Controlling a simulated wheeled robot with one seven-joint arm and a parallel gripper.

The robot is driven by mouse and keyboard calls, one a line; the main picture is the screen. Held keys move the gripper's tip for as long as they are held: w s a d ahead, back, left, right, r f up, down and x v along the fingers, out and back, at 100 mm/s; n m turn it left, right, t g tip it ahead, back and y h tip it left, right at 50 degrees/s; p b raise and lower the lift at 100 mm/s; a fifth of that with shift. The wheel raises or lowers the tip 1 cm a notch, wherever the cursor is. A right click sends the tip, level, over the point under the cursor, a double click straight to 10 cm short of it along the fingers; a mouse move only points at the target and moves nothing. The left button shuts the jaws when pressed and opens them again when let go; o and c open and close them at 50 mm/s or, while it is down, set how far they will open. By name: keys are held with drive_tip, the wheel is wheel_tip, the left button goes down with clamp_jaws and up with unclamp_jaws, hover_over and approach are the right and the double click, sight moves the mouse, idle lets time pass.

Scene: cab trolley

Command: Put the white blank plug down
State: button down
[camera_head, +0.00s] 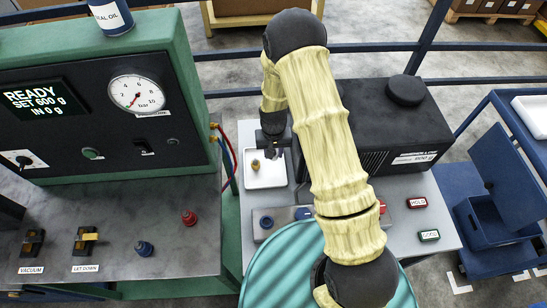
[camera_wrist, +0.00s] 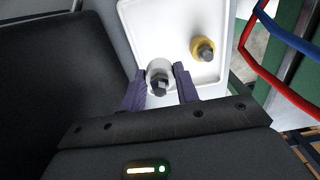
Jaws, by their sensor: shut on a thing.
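The white blank plug (camera_wrist: 158,68) has a dark hex end and sits between the two purple fingers of my gripper (camera_wrist: 160,84) in the wrist view. My gripper is shut on it, over the near part of the white tray (camera_wrist: 150,20). I cannot tell whether the plug touches the tray floor. In the head view, my gripper (camera_head: 272,150) is at the back of the white tray (camera_head: 282,184). The plug cannot be made out there. A yellow plug (camera_wrist: 203,48) with a dark hex end stands in the tray beside it, apart from my fingers; it also shows in the head view (camera_head: 255,166).
A black box unit (camera_head: 370,115) stands right of the tray. A green console (camera_head: 110,95) with a gauge stands left. Red and blue hoses (camera_wrist: 268,40) run close beside the tray. A bar with a blue knob (camera_head: 266,222) lies in front.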

sight(273, 160)
drive_tip(key=shift+f, duration=0.4)
drive_tip(key=shift+f+p, duration=0.6)
drive_tip(key=shift+f, duration=1.55)
drive_tip(key=shift+f, duration=0.1)
drive_tip(key=c, duration=1.1)
unclamp_jaws()
drive_tip(key=shift+o, duration=0.2)
wheel_tip(273, 160, up, 12)
drive_tip(key=b, duration=0.3)
